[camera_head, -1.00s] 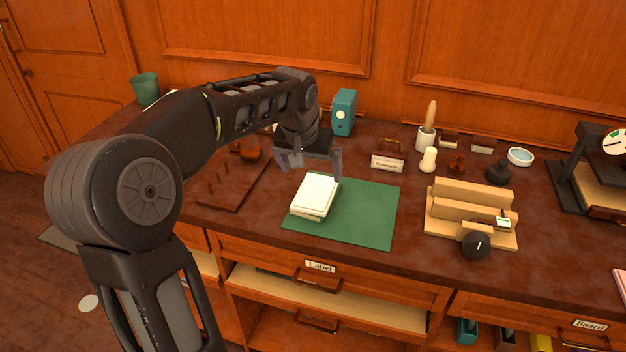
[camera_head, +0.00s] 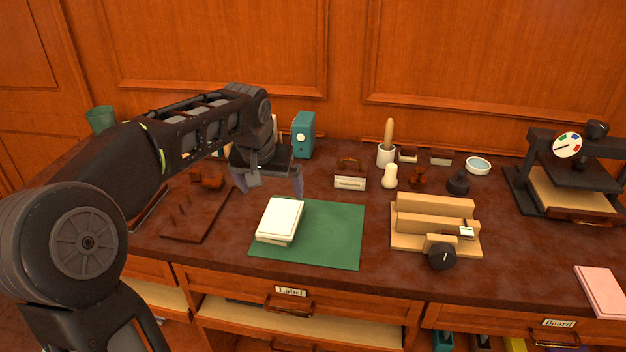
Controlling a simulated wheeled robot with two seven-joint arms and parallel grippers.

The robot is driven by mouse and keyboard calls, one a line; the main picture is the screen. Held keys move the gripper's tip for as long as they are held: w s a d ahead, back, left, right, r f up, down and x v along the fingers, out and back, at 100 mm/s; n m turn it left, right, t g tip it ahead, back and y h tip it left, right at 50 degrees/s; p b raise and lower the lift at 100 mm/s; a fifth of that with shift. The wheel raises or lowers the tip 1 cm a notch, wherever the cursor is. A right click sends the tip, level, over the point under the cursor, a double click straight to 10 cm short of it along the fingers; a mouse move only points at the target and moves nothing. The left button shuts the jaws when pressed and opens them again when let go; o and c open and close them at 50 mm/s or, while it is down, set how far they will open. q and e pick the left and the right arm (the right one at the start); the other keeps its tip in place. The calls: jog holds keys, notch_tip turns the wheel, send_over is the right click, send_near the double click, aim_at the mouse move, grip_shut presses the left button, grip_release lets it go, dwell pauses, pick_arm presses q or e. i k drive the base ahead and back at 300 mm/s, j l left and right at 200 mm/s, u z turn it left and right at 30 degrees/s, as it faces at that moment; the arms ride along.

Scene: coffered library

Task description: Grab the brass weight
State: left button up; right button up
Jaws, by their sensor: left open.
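I cannot pick out a brass weight for certain. Small dark and brown knobbed pieces stand at the back of the desk: a black one (camera_head: 458,183) and a reddish-brown one (camera_head: 418,178). My left gripper (camera_head: 268,186) is open and empty, pointing down above the desk behind the white stack of cards (camera_head: 280,219). Its fingers are apart, with nothing seen between them. My left arm hides part of the desk's back left. My right gripper is out of view.
The card stack lies on a green mat (camera_head: 335,240). A small sign (camera_head: 350,183), wooden jig (camera_head: 436,207) and press with dial (camera_head: 567,146) stand right.

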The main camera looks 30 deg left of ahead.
aim_at(417, 181)
jog(key=i+z, duration=0.35)
jog(key=i+j+z, duration=0.1)
jog(key=i+z, duration=0.25)
jog(key=i, duration=0.2)
